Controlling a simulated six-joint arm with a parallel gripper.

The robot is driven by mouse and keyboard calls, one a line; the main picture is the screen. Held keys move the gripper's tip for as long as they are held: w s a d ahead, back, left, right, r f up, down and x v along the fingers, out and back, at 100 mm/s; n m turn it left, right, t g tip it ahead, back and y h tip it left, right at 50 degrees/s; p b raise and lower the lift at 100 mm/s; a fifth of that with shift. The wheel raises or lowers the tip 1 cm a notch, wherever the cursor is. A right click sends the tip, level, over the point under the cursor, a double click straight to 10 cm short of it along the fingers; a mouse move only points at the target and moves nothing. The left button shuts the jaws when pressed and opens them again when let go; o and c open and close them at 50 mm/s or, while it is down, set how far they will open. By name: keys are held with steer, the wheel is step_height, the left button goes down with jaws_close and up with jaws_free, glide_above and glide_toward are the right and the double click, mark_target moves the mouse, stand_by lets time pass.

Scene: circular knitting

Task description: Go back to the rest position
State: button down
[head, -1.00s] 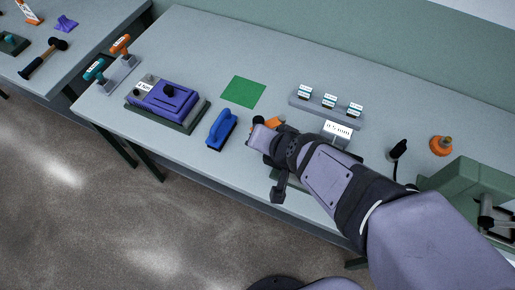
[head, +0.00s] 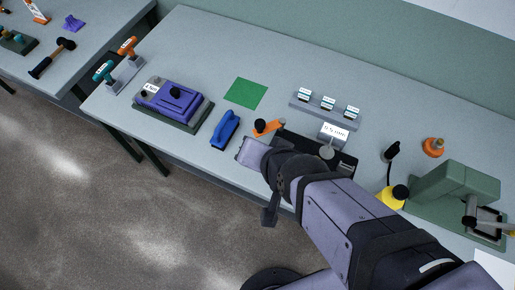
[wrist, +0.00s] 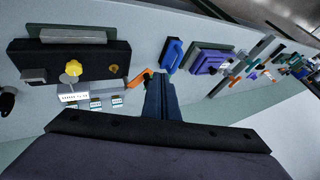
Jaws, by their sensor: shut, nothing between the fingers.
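My gripper shows in the wrist view (wrist: 160,93) as two dark blue fingers pressed together with nothing between them. In the head view my arm reaches in from the lower right, and its end hangs over the front edge of the table (head: 190,35). It partly covers a black fixture (head: 347,160) with an orange handle (head: 267,127) and a label plate. The fixture shows more fully in the wrist view (wrist: 112,58), with a yellow knob (wrist: 73,68) on it. My gripper is apart from these things.
A blue-handled brush (head: 225,129) and a purple device (head: 174,100) stand left of my arm. A green square (head: 245,93) lies behind. A rack of small labelled blocks (head: 326,107), a yellow bottle (head: 391,197) and a green machine (head: 455,188) stand to the right. Open floor lies in front.

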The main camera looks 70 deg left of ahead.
stand_by(0.3)
steer(key=w+d+f+n+h, duration=0.1)
steer(key=d+f+n+h, duration=0.25)
steer(key=d, duration=0.45)
steer(key=w+d+f+n+h, duration=0.1)
steer(key=d+f+n+h, duration=0.25)
steer(key=d, duration=0.45)
steer(key=w+d+m, duration=0.8)
steer(key=w+d, duration=0.2)
steer(key=d, duration=0.4)
steer(key=w+d+m, duration=0.8)
steer(key=w+d, duration=0.3)
steer(key=d, duration=0.4)
steer(key=shift+w+m+t, duration=0.15)
steer(key=shift+m+t, duration=0.15)
steer(key=shift+m, duration=0.1)
